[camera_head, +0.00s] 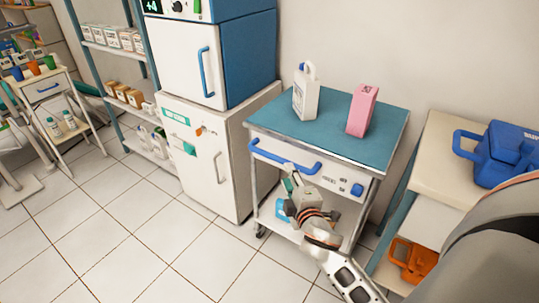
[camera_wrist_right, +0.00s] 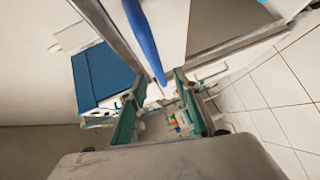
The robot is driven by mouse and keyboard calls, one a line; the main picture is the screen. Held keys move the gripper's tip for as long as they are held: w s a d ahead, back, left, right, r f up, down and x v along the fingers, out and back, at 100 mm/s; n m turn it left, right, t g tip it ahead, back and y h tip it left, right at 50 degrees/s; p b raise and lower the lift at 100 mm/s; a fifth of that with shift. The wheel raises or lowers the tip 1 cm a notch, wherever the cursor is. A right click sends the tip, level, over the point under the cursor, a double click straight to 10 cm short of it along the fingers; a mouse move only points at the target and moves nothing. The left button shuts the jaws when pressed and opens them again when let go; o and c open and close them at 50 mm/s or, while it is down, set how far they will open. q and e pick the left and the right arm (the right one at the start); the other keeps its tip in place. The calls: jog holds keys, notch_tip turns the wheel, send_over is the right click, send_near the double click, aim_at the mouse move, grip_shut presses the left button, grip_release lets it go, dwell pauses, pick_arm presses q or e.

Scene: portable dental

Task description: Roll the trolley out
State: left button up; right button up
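The trolley (camera_head: 335,135) has a teal top, a white front panel, a lower shelf and castors. It stands against the wall, right of the white cabinet. Its blue bar handle (camera_head: 284,155) runs along the front and shows in the right wrist view (camera_wrist_right: 146,40). A white jug (camera_head: 306,95) and a pink carton (camera_head: 362,110) stand upright on its top. My right gripper (camera_head: 298,188) is just below and in front of the handle. Its green-padded fingers are apart in the right wrist view (camera_wrist_right: 160,85), with the handle's end near their tips. My left gripper is out of view.
A white cabinet (camera_head: 205,160) with a blue-sided unit (camera_head: 215,55) on it stands close left of the trolley. A side table (camera_head: 440,160) with a blue case (camera_head: 500,155) and an orange case (camera_head: 412,260) stands at right. The tiled floor (camera_head: 150,245) in front is clear.

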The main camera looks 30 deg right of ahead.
aim_at(283, 162)
jog(key=b+x, duration=0.1)
jog(key=x, duration=0.6)
jog(key=shift+r, duration=0.2)
jog(key=shift+w+d, duration=0.3)
jog(key=shift+w, duration=0.35)
grip_shut()
